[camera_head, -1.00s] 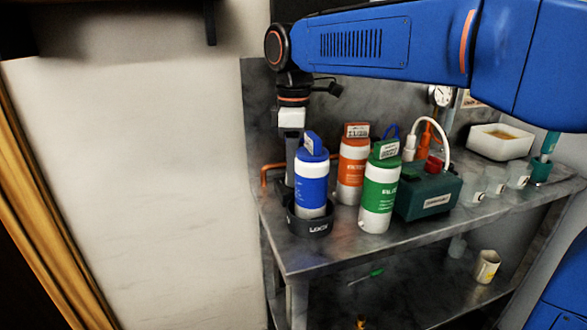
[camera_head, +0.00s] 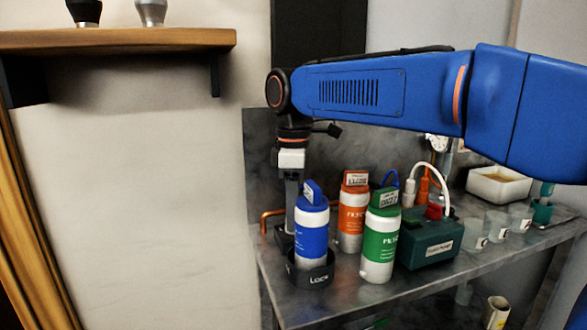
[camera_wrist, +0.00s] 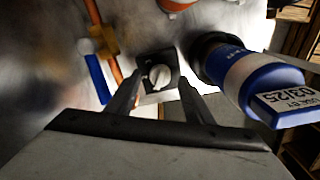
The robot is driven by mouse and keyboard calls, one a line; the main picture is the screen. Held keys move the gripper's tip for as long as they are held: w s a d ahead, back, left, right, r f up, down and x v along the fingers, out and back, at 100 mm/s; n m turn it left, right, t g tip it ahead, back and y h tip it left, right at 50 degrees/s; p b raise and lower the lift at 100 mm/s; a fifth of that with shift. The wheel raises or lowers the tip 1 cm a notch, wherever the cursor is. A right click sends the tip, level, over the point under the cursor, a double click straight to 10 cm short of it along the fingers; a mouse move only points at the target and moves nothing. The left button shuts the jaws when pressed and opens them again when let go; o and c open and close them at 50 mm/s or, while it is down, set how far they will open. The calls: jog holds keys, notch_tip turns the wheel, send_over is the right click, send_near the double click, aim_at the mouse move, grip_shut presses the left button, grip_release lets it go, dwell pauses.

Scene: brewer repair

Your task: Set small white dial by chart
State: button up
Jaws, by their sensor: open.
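The small white dial (camera_wrist: 159,77) sits on a dark square base (camera_wrist: 146,64) in the wrist view. Its knob has a raised grip bar. My gripper (camera_wrist: 160,79) is open, with one finger on each side of the dial in the picture. I cannot tell whether the fingers touch it. In the head view my gripper (camera_head: 289,205) points down behind the blue-and-white bottle (camera_head: 311,245), which partly hides the fingertips, and the dial is hidden. No chart can be made out in either view.
The blue bottle (camera_wrist: 262,78) stands close to the right finger in a dark holder (camera_head: 310,272). A copper pipe (camera_wrist: 104,40) with a blue lever (camera_wrist: 97,78) runs at left. Orange (camera_head: 352,220) and green (camera_head: 381,240) bottles and a green box (camera_head: 430,240) stand right on the metal bench.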

notch_tip(320, 180, up, 16)
dwell(0.5)
